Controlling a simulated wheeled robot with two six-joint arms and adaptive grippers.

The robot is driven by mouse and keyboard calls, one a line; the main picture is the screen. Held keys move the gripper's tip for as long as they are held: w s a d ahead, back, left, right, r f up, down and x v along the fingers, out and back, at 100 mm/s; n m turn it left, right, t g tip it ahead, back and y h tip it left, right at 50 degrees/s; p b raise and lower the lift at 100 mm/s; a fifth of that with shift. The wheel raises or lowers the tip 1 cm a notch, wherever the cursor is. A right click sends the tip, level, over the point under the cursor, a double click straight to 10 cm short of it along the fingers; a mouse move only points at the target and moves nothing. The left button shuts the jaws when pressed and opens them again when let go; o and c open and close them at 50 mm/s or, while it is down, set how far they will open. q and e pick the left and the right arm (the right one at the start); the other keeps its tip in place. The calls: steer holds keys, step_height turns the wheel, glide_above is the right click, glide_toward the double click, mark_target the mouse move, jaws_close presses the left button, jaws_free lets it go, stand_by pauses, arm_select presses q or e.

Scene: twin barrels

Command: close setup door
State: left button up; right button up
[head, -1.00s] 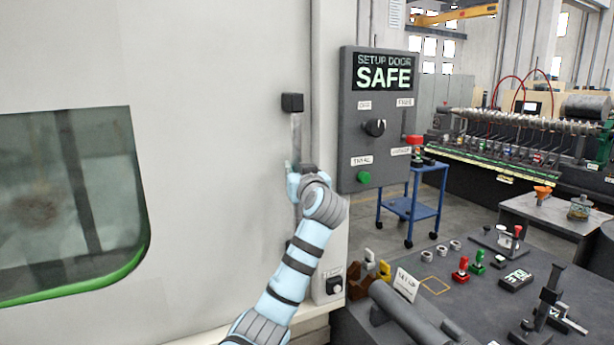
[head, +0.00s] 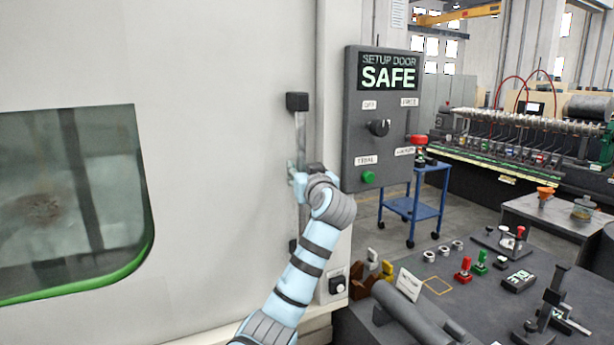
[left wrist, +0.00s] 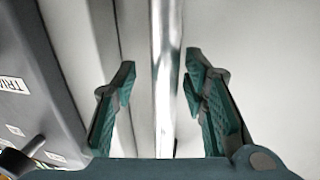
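The setup door (head: 215,150) is a large pale panel with a green-edged window (head: 70,200). Its handle (head: 301,130) is a vertical metal bar between black mounts near the door's right edge. My left gripper (head: 297,178) is at the handle's middle, partly hidden by my wrist. In the left wrist view my left gripper (left wrist: 160,85) is open, with one finger on each side of the bar (left wrist: 165,60). Gaps show between bar and fingers. The door's right edge lies close to the pale post (head: 328,120); I cannot tell whether it is fully shut. My right gripper is not in view.
A grey control box (head: 382,120) reading "SETUP DOOR SAFE" hangs just right of the handle, with a knob, a green button and a red button. A dark bench (head: 450,300) with small parts stands at lower right. A blue cart (head: 412,208) stands behind it.

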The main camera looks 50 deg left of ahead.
arm_select(q)
steer(key=v, duration=1.1)
steer(key=shift+w+f, duration=0.1)
steer(key=shift+w, duration=0.05)
